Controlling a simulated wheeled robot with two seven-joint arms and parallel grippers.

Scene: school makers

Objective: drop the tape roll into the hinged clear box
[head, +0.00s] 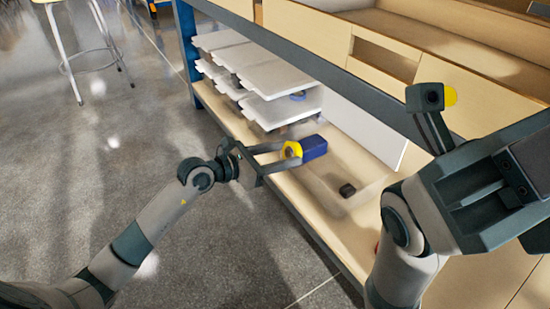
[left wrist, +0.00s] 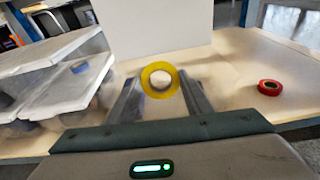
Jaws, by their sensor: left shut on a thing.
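My left gripper (head: 288,155) is shut on a yellow tape roll (head: 291,150), held over the lower shelf. In the left wrist view the yellow roll (left wrist: 146,80) is a ring between the two fingertips (left wrist: 160,90). A dark blue block-like shape (head: 315,147) shows right beyond the roll in the head view; I cannot tell whether it is joined to it. A faint clear box (head: 366,199) stands on the shelf just right of and below the gripper, with a small dark item (head: 347,190) inside. Its lid is hard to make out. My right gripper (head: 440,120) is only partly visible.
Stacked clear boxes with white lids (head: 278,78) stand left of the gripper. A red tape roll (left wrist: 269,88) lies on the shelf at right in the wrist view. The upper shelf's blue-grey edge (head: 320,75) overhangs. A stool (head: 85,45) stands far left.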

